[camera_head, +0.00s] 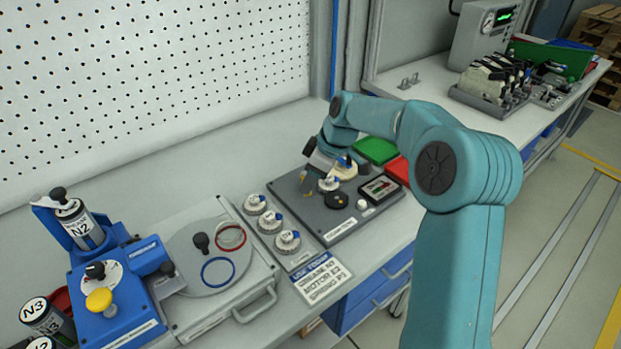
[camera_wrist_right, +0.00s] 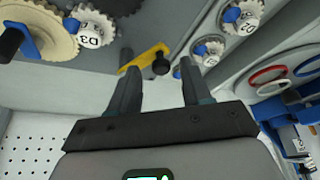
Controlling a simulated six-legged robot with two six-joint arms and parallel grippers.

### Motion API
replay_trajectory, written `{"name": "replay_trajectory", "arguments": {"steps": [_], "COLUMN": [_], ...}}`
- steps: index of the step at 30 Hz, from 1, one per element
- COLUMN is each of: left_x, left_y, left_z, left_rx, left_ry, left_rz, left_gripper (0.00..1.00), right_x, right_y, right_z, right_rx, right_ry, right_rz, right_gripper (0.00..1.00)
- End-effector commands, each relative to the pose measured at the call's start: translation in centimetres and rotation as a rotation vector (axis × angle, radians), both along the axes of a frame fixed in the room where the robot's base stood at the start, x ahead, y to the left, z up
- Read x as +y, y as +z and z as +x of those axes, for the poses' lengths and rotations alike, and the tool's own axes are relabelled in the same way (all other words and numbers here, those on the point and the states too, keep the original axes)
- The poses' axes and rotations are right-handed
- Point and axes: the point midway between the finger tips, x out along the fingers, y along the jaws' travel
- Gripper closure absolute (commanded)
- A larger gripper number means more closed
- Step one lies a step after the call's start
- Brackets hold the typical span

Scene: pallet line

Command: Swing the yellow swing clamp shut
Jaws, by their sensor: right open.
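The yellow swing clamp (camera_wrist_right: 142,59) is a short flat yellow bar with a black knob (camera_wrist_right: 160,66) at one end, seen in the right wrist view. In the head view small yellow bits of the clamp (camera_head: 304,178) show at the left part of the dark grey plate (camera_head: 330,232), partly covered by my right gripper (camera_head: 312,166). In the wrist view my right gripper (camera_wrist_right: 158,78) is open. The knob shows between its two fingertips; whether they touch it I cannot tell. My left gripper is not in view.
White dials with blue tabs (camera_head: 270,222) stand left of the plate. A cream gear (camera_head: 343,170), a black disc (camera_head: 335,200) and a framed dark block (camera_head: 379,188) are close on the plate. Green (camera_head: 377,150) and red (camera_head: 398,168) trays lie behind. A blue fixture (camera_head: 112,300) stands at left.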

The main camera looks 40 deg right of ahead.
Motion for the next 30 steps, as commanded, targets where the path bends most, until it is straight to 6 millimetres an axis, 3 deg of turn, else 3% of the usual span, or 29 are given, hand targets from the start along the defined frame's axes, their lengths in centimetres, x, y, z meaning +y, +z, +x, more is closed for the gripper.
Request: {"name": "replay_trajectory", "arguments": {"steps": [10,11,15,30], "left_x": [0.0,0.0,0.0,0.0], "left_y": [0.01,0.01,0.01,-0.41], "left_z": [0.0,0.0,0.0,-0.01], "left_rx": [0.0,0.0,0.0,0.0], "left_ry": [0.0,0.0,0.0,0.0], "left_rz": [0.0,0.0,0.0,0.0], "left_gripper": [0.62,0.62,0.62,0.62], "right_x": [0.11,0.11,0.1,0.11], "right_y": [-0.61,-0.6,-0.58,-0.54], "right_z": [0.36,0.35,0.35,-0.28], "right_rx": [0.0,0.0,0.0,-0.002], "right_ry": [0.0,0.0,0.0,0.053], "right_rz": [0.0,0.0,0.0,-0.001], "right_gripper": [0.52,0.55,1.0,1.0]}}
